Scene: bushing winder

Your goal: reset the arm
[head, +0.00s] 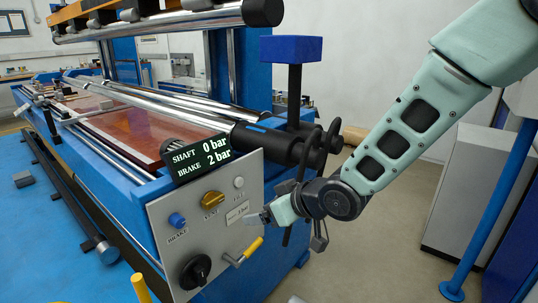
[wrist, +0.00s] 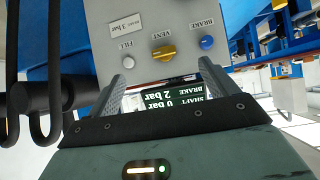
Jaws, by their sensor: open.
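My gripper (head: 262,216) is in front of the lower right part of the grey control panel (head: 163,214) in the head view, at the end of my pale green arm. In the wrist view my gripper (wrist: 163,72) has its two fingers apart, with nothing held between them. The panel (wrist: 120,54) appears upside down there, beyond the fingers. The dark display (wrist: 165,97) shows between the fingers and reads SHAFT 0 bar, BRAKE 2 bar. I cannot tell whether a fingertip touches the panel.
The panel carries a yellow VENT knob (head: 212,199), a blue BRAKE knob (head: 177,220), a white FILL button (head: 239,182), a black dial (head: 195,271) and a yellow-handled lever (head: 252,248) just below my gripper. Black shaft ends (head: 270,143) stand behind.

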